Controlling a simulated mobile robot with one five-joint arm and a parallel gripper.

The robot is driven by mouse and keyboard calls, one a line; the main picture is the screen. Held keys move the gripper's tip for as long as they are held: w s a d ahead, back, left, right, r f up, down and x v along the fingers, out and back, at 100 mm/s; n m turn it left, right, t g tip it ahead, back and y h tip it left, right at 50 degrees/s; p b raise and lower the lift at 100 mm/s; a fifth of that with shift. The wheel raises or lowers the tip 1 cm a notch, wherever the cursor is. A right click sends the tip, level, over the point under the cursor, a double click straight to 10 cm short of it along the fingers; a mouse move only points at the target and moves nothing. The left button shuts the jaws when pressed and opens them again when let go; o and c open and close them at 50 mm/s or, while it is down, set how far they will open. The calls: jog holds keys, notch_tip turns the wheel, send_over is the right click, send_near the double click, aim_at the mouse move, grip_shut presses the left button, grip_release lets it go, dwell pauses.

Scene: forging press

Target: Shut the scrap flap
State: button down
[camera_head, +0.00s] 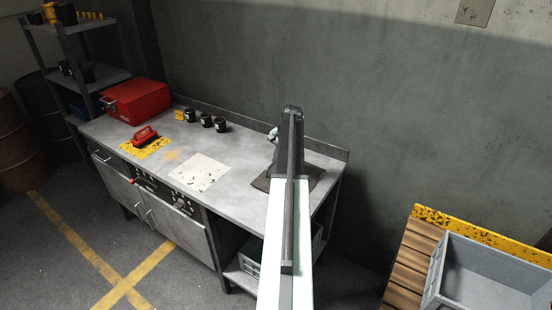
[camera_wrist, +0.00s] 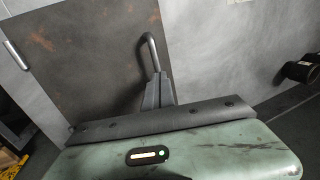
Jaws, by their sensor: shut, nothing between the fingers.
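In the head view the dark plate (camera_head: 318,172) shows at the right end of the bench, partly hidden behind my arm. My gripper (camera_wrist: 158,80) is shut and empty. The flap's tilt cannot be told. In the head view my arm hides the fingers.
The grey bench (camera_head: 235,150) carries a red toolbox (camera_head: 137,100), several dark cups (camera_head: 205,120), a red tool (camera_head: 145,135) and a white sheet (camera_head: 199,172). A wall stands behind. A grey crate (camera_head: 490,270) sits on slatted wood at the lower right. Floor before the bench is clear.

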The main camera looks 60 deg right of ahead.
dwell(0.6)
jog(key=c, duration=1.5)
grip_release()
jog(key=shift+r, duration=0.1)
jog(key=p+v, duration=0.7)
jog(key=shift+r, duration=0.25)
